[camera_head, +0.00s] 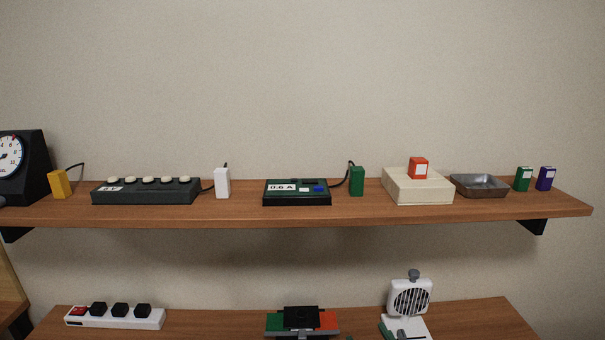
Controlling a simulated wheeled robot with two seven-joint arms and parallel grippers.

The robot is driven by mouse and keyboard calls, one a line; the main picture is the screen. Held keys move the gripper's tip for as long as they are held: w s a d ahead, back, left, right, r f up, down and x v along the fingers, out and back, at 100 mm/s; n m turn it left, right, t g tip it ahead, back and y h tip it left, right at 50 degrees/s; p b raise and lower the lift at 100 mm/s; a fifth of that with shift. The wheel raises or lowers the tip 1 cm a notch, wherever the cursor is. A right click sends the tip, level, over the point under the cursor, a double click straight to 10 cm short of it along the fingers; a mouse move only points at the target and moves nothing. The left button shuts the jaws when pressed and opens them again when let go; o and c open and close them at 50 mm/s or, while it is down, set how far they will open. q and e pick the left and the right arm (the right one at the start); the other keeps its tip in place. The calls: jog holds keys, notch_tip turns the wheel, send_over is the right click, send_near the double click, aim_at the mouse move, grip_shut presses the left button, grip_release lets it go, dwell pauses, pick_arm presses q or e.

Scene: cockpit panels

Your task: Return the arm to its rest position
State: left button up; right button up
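Neither of my grippers nor any part of my arms shows in the head view. The upper wooden shelf (420,211) and the lower wooden surface (470,318) are seen with no gripper near the things on them. Where my arms are and how they are posed is hidden from this view.
The upper shelf holds a black dial device (28,170), a black button strip (145,191), a display box (297,193), a cream box (417,188) and a metal tray (480,187). Below are a power strip (115,317), a black-topped device (301,318) and a white fan (410,298).

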jog(key=s+d+f+m+g+h, duration=0.1)
jog(key=s+d+f+g, duration=0.25)
jog(key=s, duration=0.45)
jog(key=s+d+f+m+g+h, duration=0.1)
jog(key=s+d+f+g, duration=0.2)
jog(key=s+f+g, duration=0.35)
jog(key=s+d+f+m+g, duration=0.1)
jog(key=s+d+f+g, duration=0.2)
jog(key=s, duration=0.6)
notch_tip(320, 180, down, 25)
jog(key=s+b, duration=0.1)
jog(key=s, duration=0.1)
jog(key=s+d+f+g+b, duration=0.1)
jog(key=s+f, duration=0.7)
jog(key=s+d+f+g, duration=0.1)
jog(key=s+d+f, duration=0.1)
jog(key=s+f, duration=0.6)
jog(key=shift+s+d+f+h+b, duration=0.3)
jog(key=shift+f+b, duration=0.05)
jog(key=shift+f, duration=0.15)
